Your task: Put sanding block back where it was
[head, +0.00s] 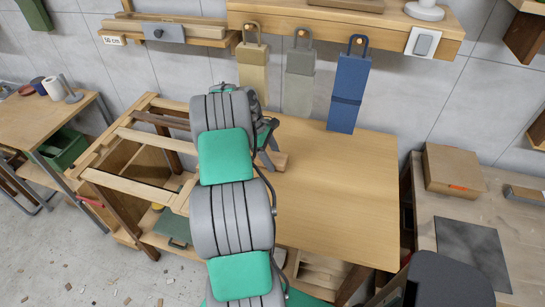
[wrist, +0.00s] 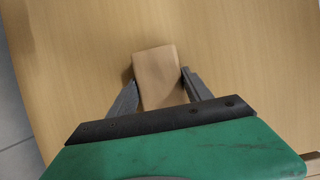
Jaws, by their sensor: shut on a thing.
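The sanding block (wrist: 156,68) is a plain tan block with squared edges. In the wrist view it sits between the two grey fingers of my gripper (wrist: 160,82), which is shut on it. The light wood tabletop is behind it; I cannot tell whether the block touches it. In the head view my gripper (head: 268,148) is over the left part of the workbench top (head: 340,195), partly hidden by my arm. A brownish piece shows by the fingers there, perhaps the block.
Beige, grey and blue bags (head: 349,95) hang at the bench's back edge. An open slatted frame (head: 150,140) forms the bench's left side. A cardboard box (head: 455,170) and a dark flat sheet (head: 472,250) lie on the right table. The bench's right half is clear.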

